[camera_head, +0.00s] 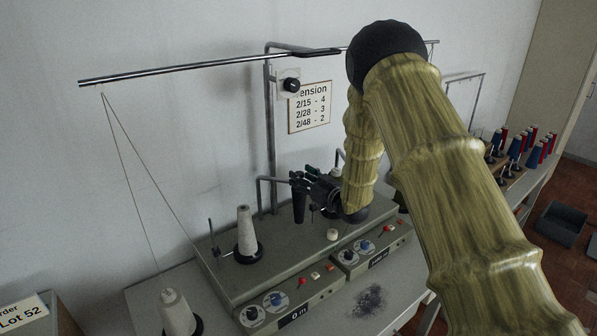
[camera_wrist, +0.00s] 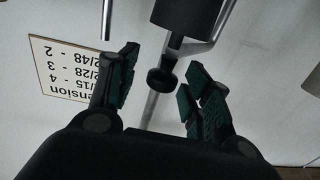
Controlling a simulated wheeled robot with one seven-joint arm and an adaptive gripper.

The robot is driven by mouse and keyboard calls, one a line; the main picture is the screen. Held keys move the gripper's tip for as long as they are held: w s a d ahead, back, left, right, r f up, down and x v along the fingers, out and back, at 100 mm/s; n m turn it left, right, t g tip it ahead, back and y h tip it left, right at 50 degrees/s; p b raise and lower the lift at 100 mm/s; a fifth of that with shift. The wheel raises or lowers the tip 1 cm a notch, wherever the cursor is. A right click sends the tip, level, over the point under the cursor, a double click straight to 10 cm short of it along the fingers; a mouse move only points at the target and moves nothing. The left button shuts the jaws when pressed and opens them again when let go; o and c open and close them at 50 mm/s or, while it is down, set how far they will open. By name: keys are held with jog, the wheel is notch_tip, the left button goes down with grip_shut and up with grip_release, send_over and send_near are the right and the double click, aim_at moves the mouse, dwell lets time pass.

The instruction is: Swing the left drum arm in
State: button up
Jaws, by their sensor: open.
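The left drum arm is a bent grey rod (camera_head: 260,188) rising from the left part of the winder. A black drum (camera_head: 299,207) hangs at its outer end; it also shows at the top of the wrist view (camera_wrist: 183,14). A short stem joins the drum to a round black knob (camera_wrist: 162,80). My gripper (camera_head: 308,182) reaches in from the right, at the drum. In the wrist view my gripper (camera_wrist: 160,76) is open, with one green-padded finger on each side of the knob. Clear gaps show between pads and knob. The gripper and forearm partly hide the right drum arm (camera_head: 340,155).
A thread cone (camera_head: 245,232) stands on the winder (camera_head: 225,275), left of the drum. Another cone (camera_head: 177,315) stands in front. A horizontal bar (camera_head: 200,68), a post (camera_head: 270,140) and a tension card (camera_head: 310,108) are behind. Coloured spools (camera_head: 515,148) stand at right.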

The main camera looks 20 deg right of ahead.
jog(key=shift+w+a+r, duration=0.3)
jog(key=shift+r, duration=0.2)
jog(key=shift+w+a, duration=0.1)
jog(key=shift+w, duration=0.05)
jog(key=shift+w+a+f, duration=0.1)
jog(key=shift+w+f, duration=0.25)
jog(key=shift+w, duration=0.05)
jog(key=shift+s+r, duration=0.1)
jog(key=shift+s, duration=0.05)
jog(key=shift+c, duration=0.2)
jog(key=shift+r, duration=0.1)
jog(key=c, duration=0.3)
grip_shut()
